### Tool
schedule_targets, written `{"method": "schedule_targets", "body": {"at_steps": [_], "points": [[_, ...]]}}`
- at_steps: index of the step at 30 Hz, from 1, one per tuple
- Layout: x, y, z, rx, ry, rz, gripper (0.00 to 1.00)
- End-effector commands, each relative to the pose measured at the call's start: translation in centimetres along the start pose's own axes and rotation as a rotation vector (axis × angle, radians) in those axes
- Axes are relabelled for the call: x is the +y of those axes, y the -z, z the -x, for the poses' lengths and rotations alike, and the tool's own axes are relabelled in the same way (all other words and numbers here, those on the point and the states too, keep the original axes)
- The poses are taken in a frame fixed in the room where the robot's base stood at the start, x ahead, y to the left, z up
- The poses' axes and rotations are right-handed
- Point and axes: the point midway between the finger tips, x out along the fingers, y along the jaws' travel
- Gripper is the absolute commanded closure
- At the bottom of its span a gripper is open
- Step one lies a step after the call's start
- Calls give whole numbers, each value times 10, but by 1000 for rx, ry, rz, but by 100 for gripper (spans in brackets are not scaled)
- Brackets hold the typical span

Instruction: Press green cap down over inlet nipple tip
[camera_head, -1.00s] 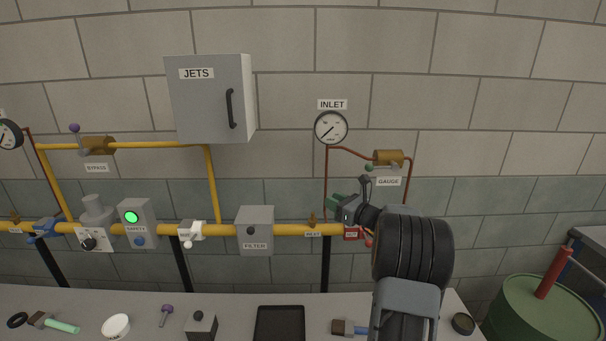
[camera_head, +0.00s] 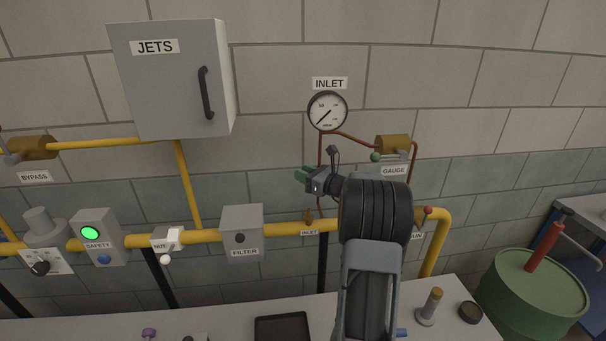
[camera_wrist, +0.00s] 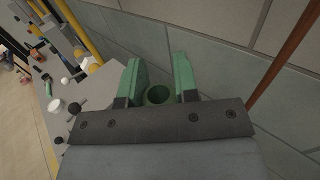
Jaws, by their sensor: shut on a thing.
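My gripper (camera_head: 301,175) is in front of the wall, below the INLET gauge. In the wrist view its two green fingers (camera_wrist: 158,85) are shut on the green cap (camera_wrist: 158,96), a small round piece with a dark hollow. In the head view the cap cannot be told apart from the green fingers. The small brass inlet nipple (camera_head: 309,216) stands on the yellow pipe above a small INLET label. In the head view the gripper appears above the nipple and apart from it; depth is hard to judge. The nipple is not recognisable in the wrist view.
The yellow pipe (camera_head: 286,229) runs along the wall, with the FILTER box (camera_head: 242,232) left of the nipple. A thin copper line (camera_head: 348,136) runs from the INLET gauge (camera_head: 327,111) to the brass GAUGE valve (camera_head: 393,144). The bench (camera_head: 225,318) lies below.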

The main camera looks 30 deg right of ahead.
Motion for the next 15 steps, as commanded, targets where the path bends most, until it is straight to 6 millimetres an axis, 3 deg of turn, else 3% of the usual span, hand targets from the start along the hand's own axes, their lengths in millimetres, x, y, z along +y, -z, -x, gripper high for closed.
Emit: {"method": "schedule_targets", "body": {"at_steps": [6, 15], "points": [[1, 2, 0, 0, -2, 1, 94], [2, 21, -1, 1, -4, 0, 94]]}}
